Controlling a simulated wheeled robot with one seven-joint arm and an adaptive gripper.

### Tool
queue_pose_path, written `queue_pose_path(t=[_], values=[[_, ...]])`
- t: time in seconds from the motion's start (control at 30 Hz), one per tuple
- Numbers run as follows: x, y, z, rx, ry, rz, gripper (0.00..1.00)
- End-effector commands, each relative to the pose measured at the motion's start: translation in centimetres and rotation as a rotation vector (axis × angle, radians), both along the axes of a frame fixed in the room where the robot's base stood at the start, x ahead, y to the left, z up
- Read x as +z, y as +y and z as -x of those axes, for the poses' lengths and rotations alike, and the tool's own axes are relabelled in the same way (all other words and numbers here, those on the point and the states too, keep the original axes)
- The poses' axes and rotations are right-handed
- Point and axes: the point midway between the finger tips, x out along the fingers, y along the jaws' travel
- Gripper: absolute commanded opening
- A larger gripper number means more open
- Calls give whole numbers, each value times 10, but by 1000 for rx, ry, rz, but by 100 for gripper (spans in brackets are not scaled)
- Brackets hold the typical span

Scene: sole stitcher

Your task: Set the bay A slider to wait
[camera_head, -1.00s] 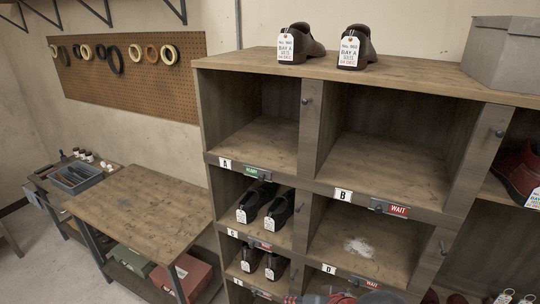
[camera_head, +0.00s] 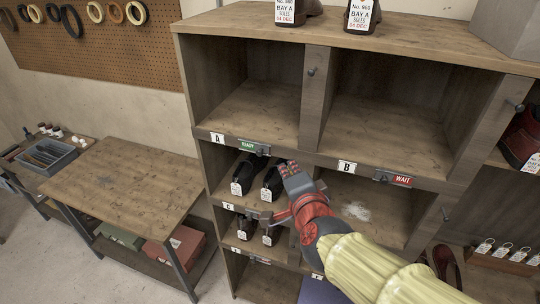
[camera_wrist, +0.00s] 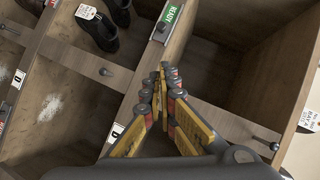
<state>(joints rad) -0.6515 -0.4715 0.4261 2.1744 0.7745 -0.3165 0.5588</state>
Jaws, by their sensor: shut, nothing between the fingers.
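The bay A slider (camera_head: 254,147) sits on the shelf edge beside the A label (camera_head: 217,138), under the upper left bay. It shows green READY. In the wrist view the green READY slider (camera_wrist: 172,14) is at the top, with a small grey knob at its end. My gripper (camera_head: 285,166) is in front of the rack, just below and right of that slider. Its fingers are closed and empty, and in the wrist view the fingertips (camera_wrist: 164,67) point toward the slider, with a gap still between them. Bay A itself (camera_head: 250,105) is empty.
The bay B slider (camera_head: 394,178) shows red WAIT. Black tagged shoes (camera_head: 273,178) stand in the bay below A, close to my gripper. Tagged brown shoes (camera_head: 362,15) stand on the rack top (camera_head: 300,35). A wooden table (camera_head: 125,180) stands at left.

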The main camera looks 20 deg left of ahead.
Motion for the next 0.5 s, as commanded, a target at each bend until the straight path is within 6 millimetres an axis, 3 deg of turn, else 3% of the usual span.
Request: queue_pose_path(t=[0.23, 0.5], values=[[-5, 5, -10, 1, 1, 3, 0], [-22, 23, -53, 1, 3, 4, 0]])
